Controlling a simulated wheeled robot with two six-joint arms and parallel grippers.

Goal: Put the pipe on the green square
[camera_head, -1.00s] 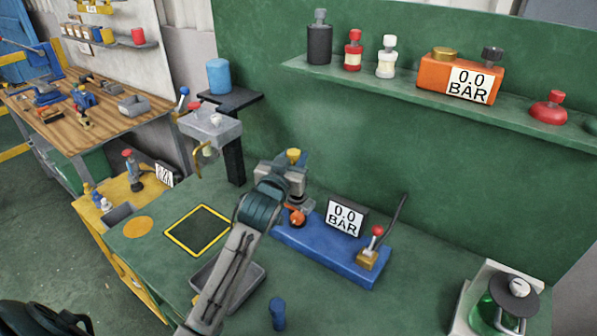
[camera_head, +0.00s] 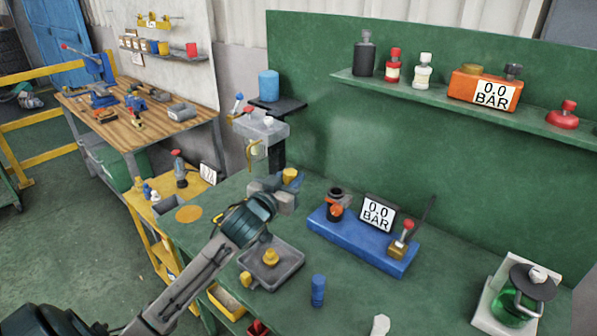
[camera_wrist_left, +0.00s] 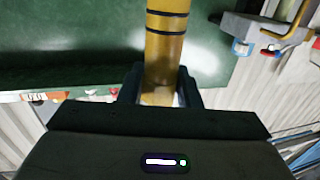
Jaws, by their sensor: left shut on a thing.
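My left gripper (camera_head: 272,192) is shut on the pipe (camera_head: 290,176), a yellow-brass cylinder whose end shows at the gripper in the head view. In the left wrist view the pipe (camera_wrist_left: 166,45) has dark rings and stands out from between the fingers (camera_wrist_left: 160,88). The gripper is over the left part of the green bench, left of the blue pressure stand. The green square is mostly hidden behind my left arm; only a bit of its yellow outline (camera_head: 218,217) shows. The height of the pipe above the bench is hard to tell. My right gripper is not in view.
The blue stand (camera_head: 357,246) carries a gauge reading 0.0 BAR (camera_head: 378,214) and a dark round fitting (camera_head: 336,195). A grey tray (camera_head: 290,272) holds yellow fittings. A blue cylinder (camera_head: 318,291) stands nearby. An orange disc (camera_head: 188,214) marks the bench's left end. A grey clamp fixture (camera_head: 262,130) is behind.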

